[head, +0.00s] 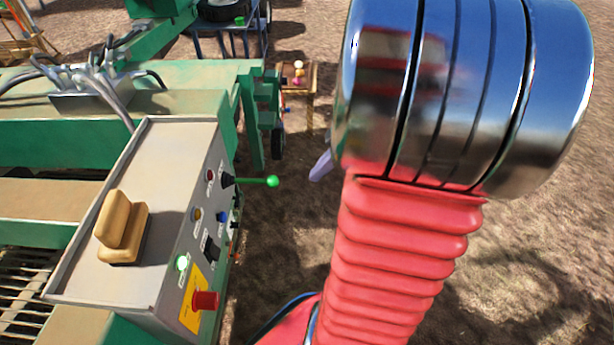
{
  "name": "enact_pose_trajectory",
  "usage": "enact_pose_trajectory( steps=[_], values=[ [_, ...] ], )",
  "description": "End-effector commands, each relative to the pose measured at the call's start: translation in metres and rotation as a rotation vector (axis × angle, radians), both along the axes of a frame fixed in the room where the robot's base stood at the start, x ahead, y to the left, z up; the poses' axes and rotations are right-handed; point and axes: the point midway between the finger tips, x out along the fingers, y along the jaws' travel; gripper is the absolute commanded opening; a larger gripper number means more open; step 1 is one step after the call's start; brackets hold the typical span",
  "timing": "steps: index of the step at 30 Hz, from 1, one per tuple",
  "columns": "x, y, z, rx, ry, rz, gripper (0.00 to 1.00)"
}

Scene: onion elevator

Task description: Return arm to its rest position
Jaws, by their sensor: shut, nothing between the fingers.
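My arm fills the right half of the head view, with a red ribbed sleeve and a large chrome joint close to the camera. A pale lavender tip of my gripper (321,167) shows just left of the chrome joint, above the ground. It looks shut and holds nothing that I can see. The rest of the gripper is hidden behind the arm. The arm stands to the right of the control box (158,180), apart from it in the picture.
The green machine (200,80) spans the left. A small wooden table (311,97) stands behind. Bare ground lies right.

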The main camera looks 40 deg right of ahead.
Motion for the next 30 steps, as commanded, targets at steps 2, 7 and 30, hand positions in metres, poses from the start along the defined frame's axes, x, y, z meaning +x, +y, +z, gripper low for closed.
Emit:
enact_pose_trajectory(
  steps=[2, 7, 30],
  values=[
    [-0.0026, -0.0025, 0.0028, -0.002, 0.0, -0.002, 0.0],
    [-0.0035, -0.0026, 0.0038, -0.001, 0.0, 0.001, 0.0],
    [-0.0045, -0.0037, 0.0024, 0.067, 0.058, -0.165, 0.0]
  ],
)
